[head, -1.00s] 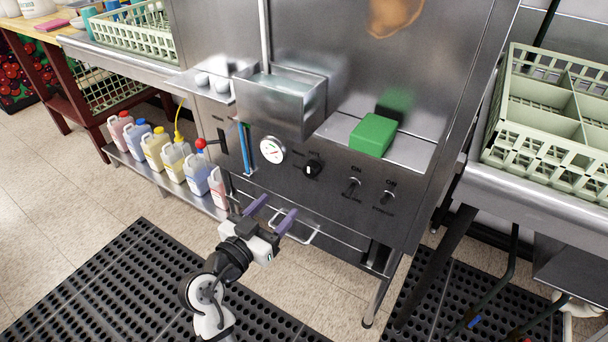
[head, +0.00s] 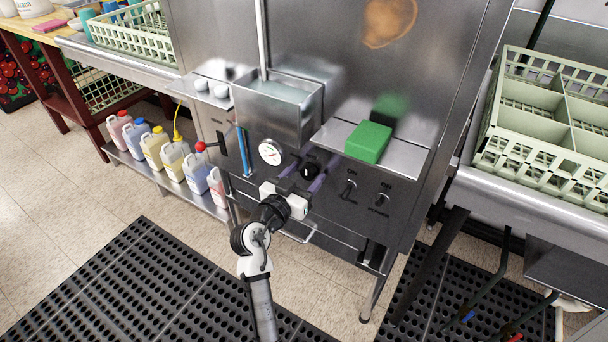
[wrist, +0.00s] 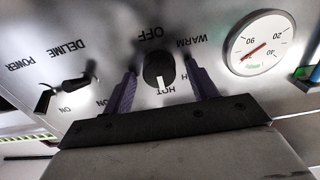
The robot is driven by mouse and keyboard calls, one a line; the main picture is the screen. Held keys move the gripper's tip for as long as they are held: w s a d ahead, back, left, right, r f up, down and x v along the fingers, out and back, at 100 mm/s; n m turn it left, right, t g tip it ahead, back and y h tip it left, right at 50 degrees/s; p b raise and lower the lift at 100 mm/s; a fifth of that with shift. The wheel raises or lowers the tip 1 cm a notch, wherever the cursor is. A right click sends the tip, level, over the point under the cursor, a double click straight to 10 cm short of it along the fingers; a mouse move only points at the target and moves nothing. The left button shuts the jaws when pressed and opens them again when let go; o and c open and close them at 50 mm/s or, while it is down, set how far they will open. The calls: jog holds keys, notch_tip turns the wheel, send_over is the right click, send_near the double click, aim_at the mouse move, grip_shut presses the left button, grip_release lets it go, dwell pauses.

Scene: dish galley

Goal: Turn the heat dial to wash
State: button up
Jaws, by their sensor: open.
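The heat dial (head: 309,171) is a small black round knob with a white pointer mark, on the steel front panel. In the wrist view the dial (wrist: 157,68) sits between my purple fingers, its pointer toward the label HOT. OFF and WARM are printed at other positions around it; a further label is partly hidden by a finger, and I cannot read a wash label. My gripper (head: 309,170) is open at the panel with one finger on each side of the dial. Gaps show between fingers and knob.
A round gauge (head: 270,152) is left of the dial. Toggle switches (head: 349,187) marked ON are to the right. A green block (head: 368,141) lies on a ledge above, right of a steel basin (head: 275,107). A red-knobbed lever (head: 201,146) is farther left.

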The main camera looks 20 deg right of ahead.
jog(key=c, duration=1)
jog(key=shift+o, duration=0.2)
jog(key=shift+n, duration=0.4)
jog(key=n+p, duration=0.2)
jog(key=n, duration=0.3)
jog(key=shift+a+n, duration=0.1)
jog(key=shift+n, duration=0.2)
jog(key=n+p, duration=0.2)
jog(key=n, duration=0.3)
jog(key=shift+w+f, duration=0.1)
jog(key=shift+n, duration=0.3)
jog(key=o, duration=1)
jog(key=shift+c, duration=0.2)
